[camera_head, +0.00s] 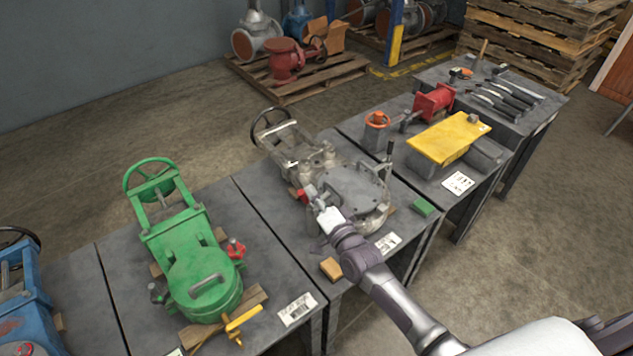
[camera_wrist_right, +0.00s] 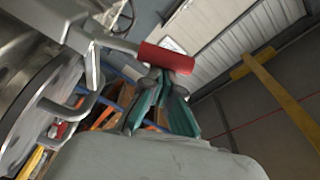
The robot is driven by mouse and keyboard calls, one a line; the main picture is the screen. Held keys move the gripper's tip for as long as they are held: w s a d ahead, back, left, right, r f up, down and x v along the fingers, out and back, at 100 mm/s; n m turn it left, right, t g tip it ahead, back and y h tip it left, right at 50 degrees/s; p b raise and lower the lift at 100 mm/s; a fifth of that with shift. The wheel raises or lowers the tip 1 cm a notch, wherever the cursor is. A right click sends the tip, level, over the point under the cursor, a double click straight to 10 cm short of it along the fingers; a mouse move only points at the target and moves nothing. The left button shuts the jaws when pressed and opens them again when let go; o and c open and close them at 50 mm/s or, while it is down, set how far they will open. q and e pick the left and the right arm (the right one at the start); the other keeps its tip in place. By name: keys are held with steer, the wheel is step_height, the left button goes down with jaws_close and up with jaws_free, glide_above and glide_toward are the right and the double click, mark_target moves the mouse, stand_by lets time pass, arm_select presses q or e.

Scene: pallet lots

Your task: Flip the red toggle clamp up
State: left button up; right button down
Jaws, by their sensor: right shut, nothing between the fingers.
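The toggle clamp's red handle (camera_head: 302,195) shows small at the near-left side of the grey metal valve (camera_head: 350,190) on the middle table. In the right wrist view the red handle (camera_wrist_right: 167,58) lies nearly level at the end of a grey metal bar. My right gripper (camera_head: 313,192) is right beside the handle, and its own body partly hides the clamp. Its teal fingers (camera_wrist_right: 159,84) are shut and empty, with their tips just below the red grip in the wrist view. I cannot tell whether they touch it. My left gripper is not in view.
A green valve (camera_head: 200,275) lies on the table to the left. A wooden block (camera_head: 331,268) and a green block (camera_head: 422,207) sit near the middle table's front edge. A yellow plate (camera_head: 447,138) is on the table to the right.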

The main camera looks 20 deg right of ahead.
steer(key=n, duration=0.1)
steer(key=a+n, duration=0.1)
steer(key=s+n, duration=0.1)
steer(key=shift+a+f, duration=0.25)
steer(key=shift+a, duration=0.15)
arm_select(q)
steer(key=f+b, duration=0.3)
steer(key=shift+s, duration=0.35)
arm_select(e)
steer(key=a+f+n, duration=0.1)
steer(key=n, duration=0.1)
steer(key=s+a+f+n+y, duration=0.1)
steer(key=n, duration=0.2)
steer(key=a+f+n, duration=0.1)
steer(key=n, duration=0.2)
steer(key=shift+s+a+f+y, duration=0.15)
steer(key=shift+a+f+y, duration=0.2)
steer(key=shift+y, duration=0.05)
steer(key=shift+f, duration=0.2)
steer(key=shift+s, duration=0.1)
